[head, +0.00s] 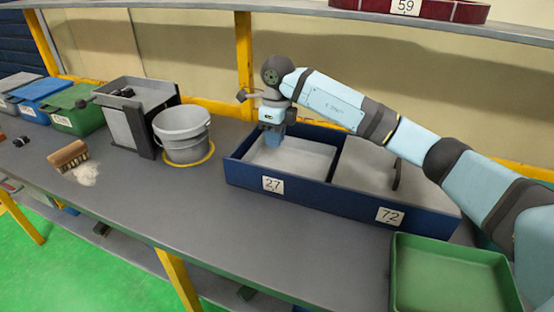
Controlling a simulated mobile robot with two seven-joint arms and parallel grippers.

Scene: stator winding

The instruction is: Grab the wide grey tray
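A wide light-grey tray (300,158) lies in the left compartment, labelled 27, of a long blue box (240,172) on the bench. My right gripper (273,140) points down at the tray's back left part, near the blue wall. I cannot tell whether its fingers touch the tray or whether they are open or shut. My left gripper is not in view.
The right compartment, labelled 72, holds a grey panel (365,165) with a dark upright handle (397,175). A green tray (450,275) stands at front right. A grey bucket (183,134) and a grey metal box (138,110) stand left. A brush (69,155) lies farther left.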

